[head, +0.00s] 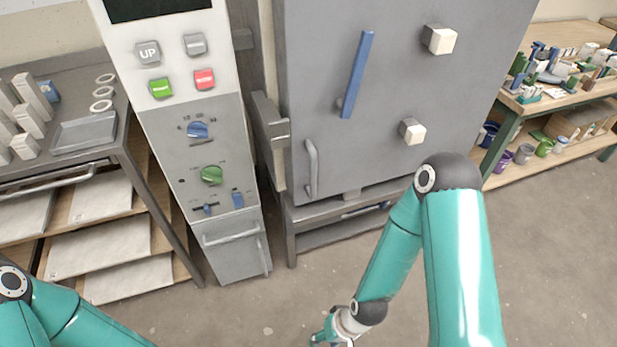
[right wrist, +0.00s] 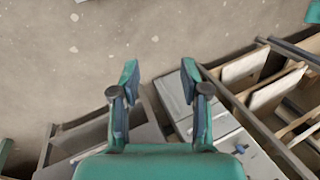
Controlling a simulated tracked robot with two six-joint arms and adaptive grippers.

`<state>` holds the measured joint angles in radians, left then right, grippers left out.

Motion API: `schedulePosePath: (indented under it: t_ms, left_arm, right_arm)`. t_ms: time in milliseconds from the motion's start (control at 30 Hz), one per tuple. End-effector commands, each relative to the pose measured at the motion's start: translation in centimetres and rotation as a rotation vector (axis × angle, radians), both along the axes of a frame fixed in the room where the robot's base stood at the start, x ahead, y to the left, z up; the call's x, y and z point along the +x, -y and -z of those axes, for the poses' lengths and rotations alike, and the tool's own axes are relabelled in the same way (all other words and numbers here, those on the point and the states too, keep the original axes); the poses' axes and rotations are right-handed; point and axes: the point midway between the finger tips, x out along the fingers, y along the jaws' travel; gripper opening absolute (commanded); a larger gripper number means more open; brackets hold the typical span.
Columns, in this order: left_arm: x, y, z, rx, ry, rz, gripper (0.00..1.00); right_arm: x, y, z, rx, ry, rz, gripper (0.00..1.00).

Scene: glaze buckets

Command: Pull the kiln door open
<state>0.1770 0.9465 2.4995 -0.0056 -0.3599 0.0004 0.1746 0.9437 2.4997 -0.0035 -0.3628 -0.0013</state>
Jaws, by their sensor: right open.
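The grey kiln door (head: 400,95) fills the upper middle of the head view and looks shut. It has a blue bar (head: 357,75), a curved grey pull handle (head: 311,168) low at its left edge, and two pale blocks (head: 440,39). My right gripper (head: 328,341) is at the bottom edge of the head view, low over the floor and well apart from the door. In the right wrist view the right gripper (right wrist: 160,76) is open, with nothing between its fingers. Only part of my left arm shows at bottom left; its gripper is out of view.
A control panel (head: 190,120) with buttons and knobs stands left of the door. Further left is a rack (head: 70,170) with pale boards and a tray (head: 85,132). A workbench (head: 560,95) with tools and buckets is at right. The floor before the kiln is clear.

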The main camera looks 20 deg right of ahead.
Motion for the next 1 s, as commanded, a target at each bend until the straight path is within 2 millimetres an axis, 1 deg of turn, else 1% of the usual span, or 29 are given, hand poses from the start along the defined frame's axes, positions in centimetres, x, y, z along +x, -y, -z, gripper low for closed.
schedulePosePath:
  t_ms: [67, 133, 167, 200, 267, 300, 367, 400, 433, 467, 500, 533, 567, 600, 633, 700, 800, 900, 1000]
  left_arm:
    - [0.0, 0.0, 0.8, 0.0, 0.001, 0.0, 0.0]
    - [0.0, 0.0, 2.0, 0.0, 0.001, 0.0, 0.0]
    - [0.0, 0.0, 2.7, 0.0, 0.001, 0.001, 0.0]
    - [0.0, 0.0, 3.8, 0.0, 0.001, 0.0, 0.0]
    - [0.0, 0.0, 5.7, 0.0, 0.001, 0.0, 0.0]
    - [0.0, 0.0, 7.2, 0.0, 0.001, 0.001, 0.0]
    - [0.0, 0.0, 9.5, 0.0, 0.0, 0.001, 0.0]
    - [0.0, 0.0, 11.2, 0.0, 0.0, 0.001, 0.0]
    - [0.0, 0.0, 12.4, 0.0, 0.0, 0.0, 0.0]
    - [0.0, 0.0, 13.6, 0.0, 0.0, 0.0, 0.0]
    - [0.0, 0.0, 15.1, 0.0, 0.0, 0.0, 0.0]
    - [0.0, 0.0, 16.3, 0.0, 0.0, 0.0, 0.0]
    - [0.0, 0.0, 17.3, 0.0, 0.0, 0.0, 0.0]
    - [0.0, 0.0, 18.7, 0.0, 0.0, 0.0, 0.0]
    - [0.0, 0.0, 19.6, 0.0, 0.0, 0.0, 0.0]
    - [0.0, 0.0, 21.5, 0.0, 0.0, 0.0, 0.0]
    - [0.0, 0.0, 23.5, 0.0, 0.001, 0.0, 0.0]
    - [0.0, 0.0, 24.6, 0.0, 0.001, 0.0, 0.0]
    - [0.0, 0.0, 24.8, 0.0, 0.001, 0.001, 0.0]
  right_arm:
    - [0.9, 0.1, 0.4, -0.009, 0.033, -0.001, 0.46]
    - [2.4, 0.2, 0.8, -0.026, 0.09, -0.002, 0.46]
    - [3.4, 1.2, 0.9, -0.036, 0.128, -0.004, 0.46]
    - [4.8, 2.0, 1.0, -0.054, 0.183, -0.002, 0.46]
    - [7.4, 2.3, 1.0, -0.086, 0.289, 0.0, 0.46]
    - [9.3, 2.4, 0.7, -0.11, 0.371, -0.001, 0.46]
    - [12.3, 2.5, -0.1, -0.152, 0.508, 0.003, 0.46]
    - [14.2, 2.6, -1.0, -0.182, 0.607, 0.008, 0.46]
    - [15.5, 2.7, -1.9, -0.206, 0.681, 0.012, 0.46]
    - [16.7, 2.8, -2.9, -0.229, 0.755, 0.019, 0.46]
    - [18.0, 2.9, -4.3, -0.261, 0.852, 0.031, 0.46]
    - [18.8, 3.0, -5.5, -0.285, 0.921, 0.042, 0.46]
    - [19.5, 3.1, -6.7, -0.309, 0.987, 0.053, 0.46]
    - [20.1, 3.3, -8.3, -0.34, 1.071, 0.073, 0.46]
    - [20.4, 3.4, -9.5, -0.363, 1.129, 0.087, 0.46]
    - [20.6, 3.9, -12.2, -0.411, 1.248, 0.127, 0.46]
    - [20.2, 4.6, -15.3, -0.467, 1.371, 0.183, 0.46]
    - [19.5, 5.3, -17.3, -0.508, 1.444, 0.227, 0.46]
    - [19.2, 5.6, -18.5, -0.529, 1.478, 0.25, 0.46]
